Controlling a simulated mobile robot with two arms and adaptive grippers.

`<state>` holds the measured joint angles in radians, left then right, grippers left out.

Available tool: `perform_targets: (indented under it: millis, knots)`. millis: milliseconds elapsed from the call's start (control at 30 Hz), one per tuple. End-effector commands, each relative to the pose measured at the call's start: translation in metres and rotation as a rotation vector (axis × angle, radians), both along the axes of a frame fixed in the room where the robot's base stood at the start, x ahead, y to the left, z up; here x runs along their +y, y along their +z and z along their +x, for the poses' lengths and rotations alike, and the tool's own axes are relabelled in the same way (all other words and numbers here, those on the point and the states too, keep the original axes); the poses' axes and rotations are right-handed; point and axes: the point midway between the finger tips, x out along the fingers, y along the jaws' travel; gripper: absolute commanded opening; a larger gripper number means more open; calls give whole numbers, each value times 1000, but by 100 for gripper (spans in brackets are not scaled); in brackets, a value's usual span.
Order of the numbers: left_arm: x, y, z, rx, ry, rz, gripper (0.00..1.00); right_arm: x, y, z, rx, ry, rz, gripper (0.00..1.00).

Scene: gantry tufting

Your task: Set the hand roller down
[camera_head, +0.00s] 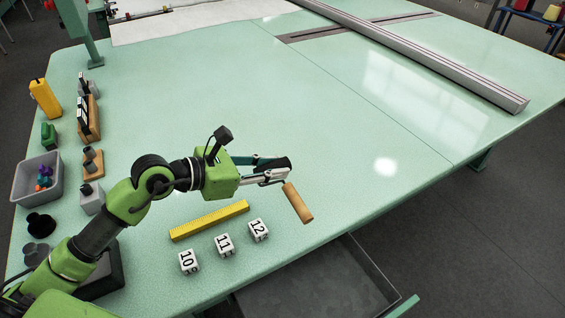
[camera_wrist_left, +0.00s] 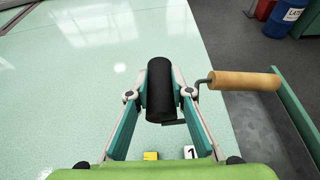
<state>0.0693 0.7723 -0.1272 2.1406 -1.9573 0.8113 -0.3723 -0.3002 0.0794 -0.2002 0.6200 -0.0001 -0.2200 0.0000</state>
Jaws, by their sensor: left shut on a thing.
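The hand roller has a dark cylinder and a wooden handle (camera_head: 298,203). My left gripper (camera_head: 276,170) is shut on the hand roller, near the table's front edge. In the left wrist view the black cylinder (camera_wrist_left: 160,92) sits between the two fingers, and the handle (camera_wrist_left: 243,80) sticks out to the right on a thin bent rod. The handle hangs down and to the right in the head view. I cannot tell how far the roller is above the pale green table (camera_head: 270,90). My right gripper is not in view.
A yellow ruler-like bar (camera_head: 209,220) and white blocks numbered 10, 11 and 12 (camera_head: 224,244) lie in front of my left arm. A grey bin (camera_head: 28,188) and small tools stand along the left edge. A long metal beam (camera_head: 430,57) crosses the back right. The table middle is clear.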

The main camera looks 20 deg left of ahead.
Motion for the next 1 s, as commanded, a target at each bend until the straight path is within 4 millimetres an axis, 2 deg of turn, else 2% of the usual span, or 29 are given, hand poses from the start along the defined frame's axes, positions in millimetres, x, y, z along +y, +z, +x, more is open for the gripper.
perform_targets:
  millis: [100,433,800,1000]
  knots:
    - [3,5,-12,-2,1,0,0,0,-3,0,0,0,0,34]
    - [5,10,-29,7,-17,-6,0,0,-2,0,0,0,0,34]
    - [22,13,-98,11,-145,-10,0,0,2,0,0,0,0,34]
    - [27,14,-115,-1,-178,-4,0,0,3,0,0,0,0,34]
